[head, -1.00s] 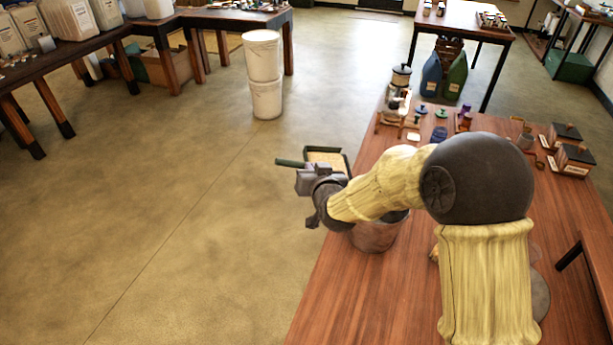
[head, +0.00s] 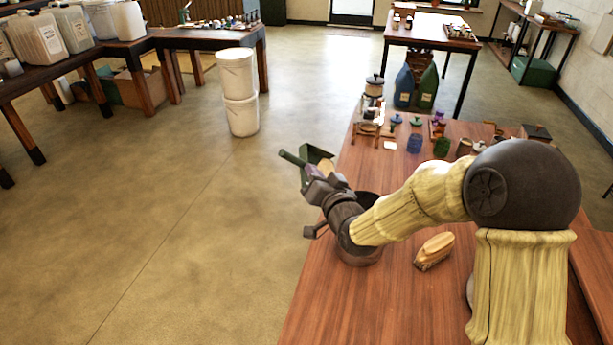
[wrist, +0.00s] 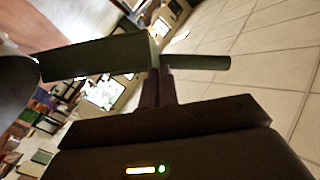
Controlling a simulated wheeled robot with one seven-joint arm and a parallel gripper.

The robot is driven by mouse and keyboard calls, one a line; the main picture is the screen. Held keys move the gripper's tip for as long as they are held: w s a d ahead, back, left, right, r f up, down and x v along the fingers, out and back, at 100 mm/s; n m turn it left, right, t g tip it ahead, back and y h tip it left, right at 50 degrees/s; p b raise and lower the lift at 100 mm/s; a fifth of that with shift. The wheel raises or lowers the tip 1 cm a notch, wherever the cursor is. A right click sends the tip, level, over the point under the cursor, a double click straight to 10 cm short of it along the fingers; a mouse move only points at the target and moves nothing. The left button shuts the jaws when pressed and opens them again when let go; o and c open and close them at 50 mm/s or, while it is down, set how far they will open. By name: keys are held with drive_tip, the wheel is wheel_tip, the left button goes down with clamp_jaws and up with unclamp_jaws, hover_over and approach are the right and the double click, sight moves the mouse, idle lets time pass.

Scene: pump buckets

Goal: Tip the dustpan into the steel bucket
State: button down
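The green dustpan (head: 316,154) is in my gripper (head: 311,175), held above the left edge of the wooden table and tilted. In the wrist view the fingers (wrist: 163,85) are closed at the dustpan (wrist: 100,57), where pan and handle (wrist: 196,62) meet; the pan is seen nearly edge-on. A little tan shows inside the pan in the head view; how much it holds I cannot tell. The steel bucket (head: 362,257) stands on the table below my wrist, mostly hidden by my arm. A dark rounded shape at the wrist view's left edge may be its rim.
A wooden brush (head: 434,250) lies on the table (head: 400,310) right of the bucket. Several jars and small goods (head: 415,143) stand at the table's far end. Stacked white buckets (head: 240,92) stand on the floor. The floor left of the table is clear.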

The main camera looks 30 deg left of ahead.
drive_tip(key=shift+w+d+r+m+y, duration=0.2)
drive_tip(key=shift+d+m+y, duration=0.15)
drive_tip(key=shift+d, duration=0.3)
drive_tip(key=shift+w+d+r+m+t+y+b, duration=0.25)
drive_tip(key=shift+d+r+m+t+y+b, duration=0.15)
drive_tip(key=shift+d+m+t, duration=0.35)
drive_tip(key=w+d+m+t+h+b, duration=0.2)
drive_tip(key=d+m+t+h+b, duration=0.4)
drive_tip(key=d+m+t+b, duration=0.5)
drive_tip(key=m+b, duration=0.3)
drive_tip(key=m, duration=0.5)
drive_tip(key=shift+w+d+f+m, duration=0.25)
drive_tip(key=shift+w+d+m, duration=0.05)
drive_tip(key=shift+d+m, duration=0.1)
